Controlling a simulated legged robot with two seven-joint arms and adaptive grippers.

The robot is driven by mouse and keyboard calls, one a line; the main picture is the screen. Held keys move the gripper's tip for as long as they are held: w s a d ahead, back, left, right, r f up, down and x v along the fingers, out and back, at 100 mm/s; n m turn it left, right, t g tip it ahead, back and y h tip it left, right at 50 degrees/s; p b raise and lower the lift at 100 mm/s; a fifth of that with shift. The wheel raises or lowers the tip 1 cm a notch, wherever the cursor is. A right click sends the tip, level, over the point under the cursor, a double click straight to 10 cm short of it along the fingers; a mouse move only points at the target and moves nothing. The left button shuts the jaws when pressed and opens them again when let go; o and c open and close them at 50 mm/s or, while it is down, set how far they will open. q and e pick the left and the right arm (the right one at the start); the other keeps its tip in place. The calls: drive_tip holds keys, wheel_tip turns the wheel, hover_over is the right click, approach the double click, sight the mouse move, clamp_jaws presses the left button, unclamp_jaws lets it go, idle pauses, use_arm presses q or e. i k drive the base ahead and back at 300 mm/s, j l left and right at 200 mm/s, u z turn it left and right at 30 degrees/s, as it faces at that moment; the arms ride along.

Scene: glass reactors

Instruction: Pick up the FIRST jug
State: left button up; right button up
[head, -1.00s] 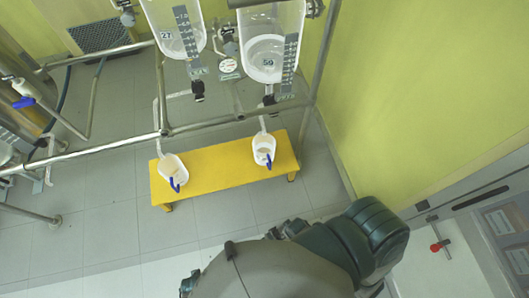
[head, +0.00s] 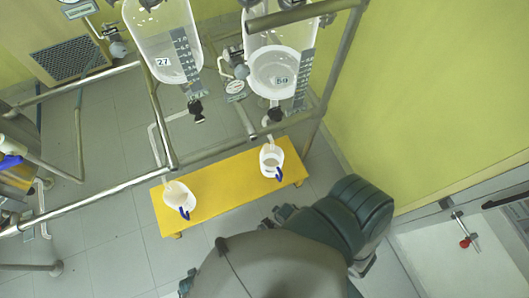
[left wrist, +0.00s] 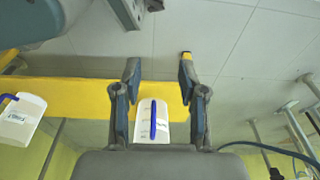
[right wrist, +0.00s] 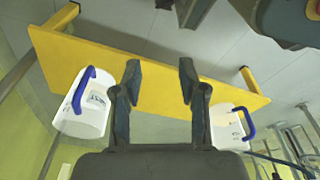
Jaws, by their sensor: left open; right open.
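Two white jugs with blue handles stand on a yellow bench. In the head view one is at the left (head: 176,198) and one at the right (head: 268,158). Their labels are too small to read surely, so I cannot tell which says FIRST. My left gripper (left wrist: 158,68) is open and empty; the left jug (left wrist: 148,132) shows between its fingers, and the right jug (left wrist: 20,122) at the picture's left edge. My right gripper (right wrist: 158,72) is open and empty; the right jug (right wrist: 82,112) shows left of its fingers and the left jug (right wrist: 230,128) right of them. The head view does not show my gripper fingers.
The yellow bench (head: 222,185) stands below a metal pipe frame (head: 80,202). Two glass vessels, marked 27 (head: 165,40) and apparently 59 (head: 277,65), hang above, with outlets over the jugs. A yellow-green wall (head: 440,90) is at right. The floor before the bench is clear.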

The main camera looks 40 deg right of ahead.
sight(272, 156)
drive_tip(key=i+z, duration=0.1)
drive_tip(key=z, duration=1.65)
